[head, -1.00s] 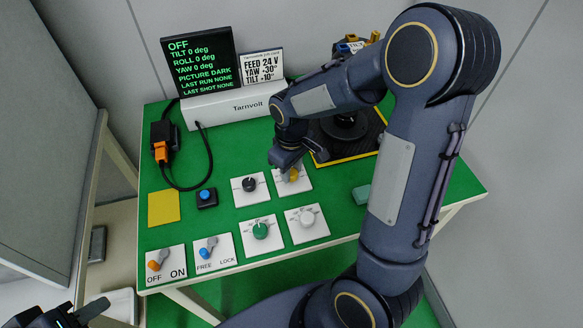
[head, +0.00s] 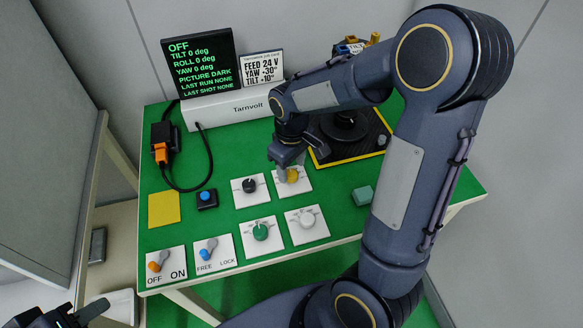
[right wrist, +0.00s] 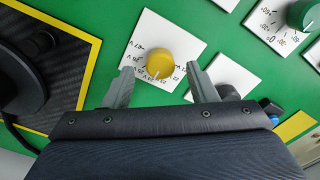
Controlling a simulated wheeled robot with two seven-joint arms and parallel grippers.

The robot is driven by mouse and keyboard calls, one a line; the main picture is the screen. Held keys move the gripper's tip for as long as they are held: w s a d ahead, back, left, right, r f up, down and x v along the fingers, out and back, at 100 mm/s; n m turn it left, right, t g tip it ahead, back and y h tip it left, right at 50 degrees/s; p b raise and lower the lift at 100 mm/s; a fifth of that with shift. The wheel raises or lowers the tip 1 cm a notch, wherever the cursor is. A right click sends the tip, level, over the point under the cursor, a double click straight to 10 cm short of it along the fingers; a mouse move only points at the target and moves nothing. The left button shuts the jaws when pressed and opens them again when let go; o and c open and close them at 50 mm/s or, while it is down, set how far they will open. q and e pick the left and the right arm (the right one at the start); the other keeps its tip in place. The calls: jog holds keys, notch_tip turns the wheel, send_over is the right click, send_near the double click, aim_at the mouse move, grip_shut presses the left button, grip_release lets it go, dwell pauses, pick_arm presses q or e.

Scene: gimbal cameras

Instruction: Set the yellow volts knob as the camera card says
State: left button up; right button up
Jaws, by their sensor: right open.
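The yellow volts knob (head: 292,175) sits on a white plate with printed volt marks; in the right wrist view the knob (right wrist: 160,63) shows its scale, partly too small to read. My right gripper (right wrist: 160,74) is open, with one finger on each side of the yellow knob and visible gaps to it. In the head view the right gripper (head: 287,163) is at the knob's back edge. The camera card (head: 262,68) reads FEED 24 V, YAW +30°, TILT +10°. My left gripper (head: 82,314) is at the bottom left corner, away from the table, partly cut off.
A black knob (head: 249,185), green knob (head: 260,231) and white knob (head: 307,218) stand close by. The screen (head: 200,62) reads OFF, with all angles 0 deg. Two toggle switches (head: 153,265) (head: 208,247) are at front left. A black, yellow-edged platform (head: 322,161) is right of the knob.

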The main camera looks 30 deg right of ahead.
aim_at(292, 174)
notch_tip(292, 174, up, 6)
jog(key=shift+f, duration=0.1)
pick_arm(q)
jog(key=shift+r, duration=0.3)
pick_arm(e)
jog(key=shift+s+r+p, duration=0.15)
jog(key=shift+r+p, duration=0.1)
jog(key=shift+p, duration=0.05)
pick_arm(q)
notch_tip(292, 174, up, 2)
jog(key=shift+r+p, duration=0.25)
jog(key=shift+p, duration=0.95)
pick_arm(e)
jog(key=s+a+r+m+t+y, duration=0.2)
jog(key=s+r+m, duration=0.1)
jog(key=s, duration=0.5)
jog(key=s+a+r+m+t+y, duration=0.1)
jog(key=s+a+r+m+t, duration=0.1)
jog(key=s+r, duration=0.3)
jog(key=s+t, duration=0.1)
jog(key=s, duration=0.2)
jog(key=shift+s+m+t+y, duration=0.3)
jog(key=shift+s+m+y, duration=0.1)
pick_arm(q)
jog(key=shift+c, duration=0.5)
pick_arm(e)
jog(key=shift+a, duration=0.1)
